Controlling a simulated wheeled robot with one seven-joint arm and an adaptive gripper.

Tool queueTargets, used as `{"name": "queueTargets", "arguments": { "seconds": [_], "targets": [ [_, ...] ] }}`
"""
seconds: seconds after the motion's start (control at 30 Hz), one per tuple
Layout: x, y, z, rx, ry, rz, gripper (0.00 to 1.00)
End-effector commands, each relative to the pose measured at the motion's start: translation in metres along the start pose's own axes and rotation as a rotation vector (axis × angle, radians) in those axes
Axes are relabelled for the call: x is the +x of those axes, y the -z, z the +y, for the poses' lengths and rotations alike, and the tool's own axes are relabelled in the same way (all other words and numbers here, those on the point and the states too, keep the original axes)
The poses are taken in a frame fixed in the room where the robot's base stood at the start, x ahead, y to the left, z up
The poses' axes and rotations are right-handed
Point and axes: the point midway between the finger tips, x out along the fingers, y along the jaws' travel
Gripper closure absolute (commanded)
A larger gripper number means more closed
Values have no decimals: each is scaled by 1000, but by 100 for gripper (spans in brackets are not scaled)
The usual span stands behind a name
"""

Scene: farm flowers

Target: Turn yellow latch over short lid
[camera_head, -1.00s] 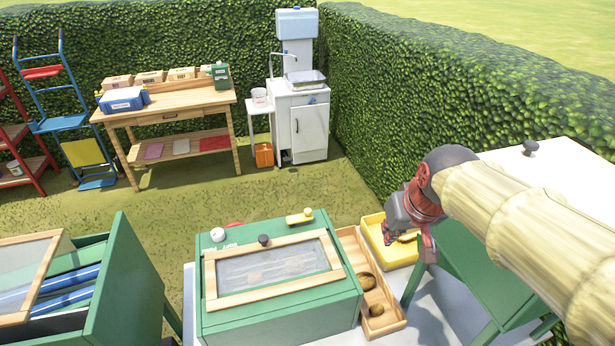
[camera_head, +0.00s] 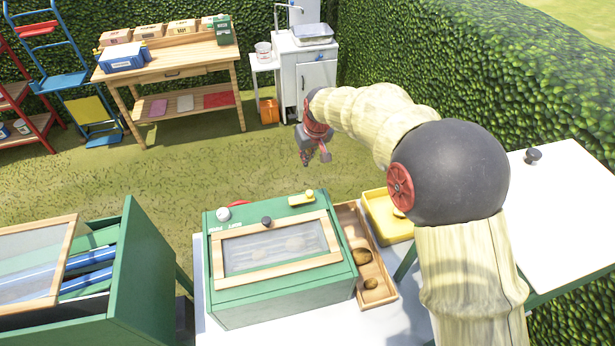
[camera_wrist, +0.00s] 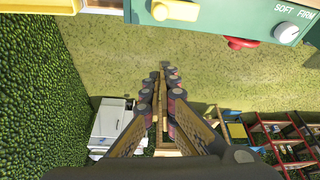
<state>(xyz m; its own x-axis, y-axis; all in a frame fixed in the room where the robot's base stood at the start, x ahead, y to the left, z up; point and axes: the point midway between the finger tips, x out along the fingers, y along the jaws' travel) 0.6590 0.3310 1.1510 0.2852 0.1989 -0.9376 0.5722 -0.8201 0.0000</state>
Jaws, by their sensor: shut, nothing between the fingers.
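The yellow latch (camera_head: 301,198) sits on the top back edge of the green box (camera_head: 270,300), right of the black knob (camera_head: 266,222). It lies behind the box's wood-framed clear lid (camera_head: 278,248), which is down; I cannot tell whether the latch overlaps the frame. The latch also shows at the top edge of the wrist view (camera_wrist: 176,10), on the box's green edge. My gripper (camera_head: 316,158) hangs above the grass, behind the box and apart from the latch. Its fingers (camera_wrist: 168,72) are shut and empty.
A white knob (camera_head: 223,214) and a red part (camera_wrist: 240,43) are near the latch. A wooden tray (camera_head: 370,285) and yellow tray (camera_head: 388,222) stand right of the box. Another green box (camera_head: 140,270) is at left. Open grass lies behind.

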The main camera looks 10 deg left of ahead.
Motion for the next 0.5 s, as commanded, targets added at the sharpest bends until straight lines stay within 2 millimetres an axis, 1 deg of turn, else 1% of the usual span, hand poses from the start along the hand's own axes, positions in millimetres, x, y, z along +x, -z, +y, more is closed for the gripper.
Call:
{"name": "queueTargets", "arguments": {
  "seconds": [0.17,0.27,0.5],
  "targets": [
    [4,0,0,1,0,-1,100],
    [13,0,0,1,0,-1,100],
    [56,-1,0,1,0,-3,100]
  ]
}}
